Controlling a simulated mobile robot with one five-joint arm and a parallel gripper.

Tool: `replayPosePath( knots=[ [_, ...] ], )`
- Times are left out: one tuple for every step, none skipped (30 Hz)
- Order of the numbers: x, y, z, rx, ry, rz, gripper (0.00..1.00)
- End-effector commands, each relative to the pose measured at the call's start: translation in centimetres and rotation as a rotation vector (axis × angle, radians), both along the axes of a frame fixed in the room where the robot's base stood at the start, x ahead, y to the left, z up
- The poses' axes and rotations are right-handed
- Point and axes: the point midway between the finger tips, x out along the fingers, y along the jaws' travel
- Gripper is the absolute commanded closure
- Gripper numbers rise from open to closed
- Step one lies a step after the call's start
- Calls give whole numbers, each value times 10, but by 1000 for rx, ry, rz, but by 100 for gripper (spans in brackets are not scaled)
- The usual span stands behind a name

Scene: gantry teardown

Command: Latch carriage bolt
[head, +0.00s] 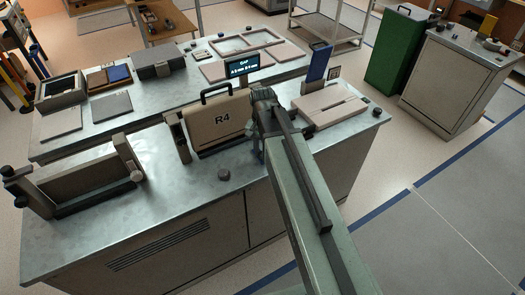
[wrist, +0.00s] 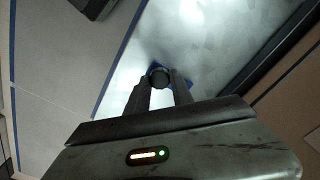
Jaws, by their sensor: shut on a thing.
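The tan carriage panel marked R4 (head: 220,122), with a black handle on top, stands upright on the steel bench. A dark post (head: 179,136) stands at its left side; its right side is hidden behind my arm. My gripper (wrist: 162,84) points down at the bench, with its two fingers closed on a dark round knob (wrist: 159,75), which looks like the bolt. A blue patch (wrist: 188,77) shows around the knob. In the head view, my arm hides the fingertips and the knob. I cannot tell whether the bolt is latched.
A dark round knob (head: 223,174) stands on the bench front. A small display (head: 245,64) is behind the panel. The front bench strip is mostly clear.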

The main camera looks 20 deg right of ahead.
Motion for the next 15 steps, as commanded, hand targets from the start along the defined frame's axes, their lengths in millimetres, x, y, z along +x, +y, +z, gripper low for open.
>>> replayPosePath(
  knots=[
    [0,0,0,-1,0,0,100],
    [1,0,0,-1,0,0,100],
    [4,0,0,-1,0,0,100],
    [7,1,0,-1,0,1,100],
    [12,2,0,-1,0,1,100],
    [18,4,0,-1,0,1,100],
    [23,5,0,-1,0,1,100],
    [29,6,0,-1,0,1,100],
    [36,8,0,-1,0,1,100],
    [40,9,0,-1,0,1,100],
    [43,10,0,-1,0,1,100],
    [45,11,0,-1,0,1,100],
    [45,11,0,-1,-1,1,100],
    [45,11,0,0,-2,1,100],
    [44,11,0,-1,-3,0,100]
  ],
)
